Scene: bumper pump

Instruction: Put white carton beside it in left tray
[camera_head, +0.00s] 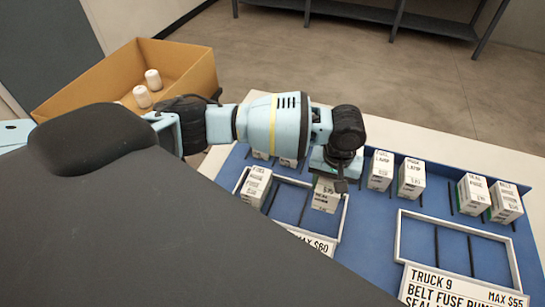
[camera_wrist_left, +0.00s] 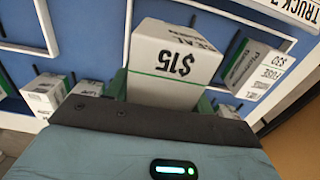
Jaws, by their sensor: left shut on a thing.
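My left gripper (camera_head: 335,172) points down and is shut on a white carton (camera_head: 326,194). In the left wrist view the held carton (camera_wrist_left: 172,62) reads $15 and sits between the fingers (camera_wrist_left: 160,92). In the head view it overlaps the right part of the left tray (camera_head: 343,222), a white frame with dark dividers. Whether it touches the tray floor I cannot tell. Another white carton (camera_head: 256,186) stands at the left side of that tray; a carton priced $30 (camera_wrist_left: 256,68) shows at right in the left wrist view. My right gripper is not in view.
Several white cartons stand along the back of the blue board, including one just right of my gripper (camera_head: 381,170). The right tray (camera_head: 399,232) is empty, with a price sign (camera_head: 455,287) in front. A cardboard box (camera_head: 190,62) with white items stands back left.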

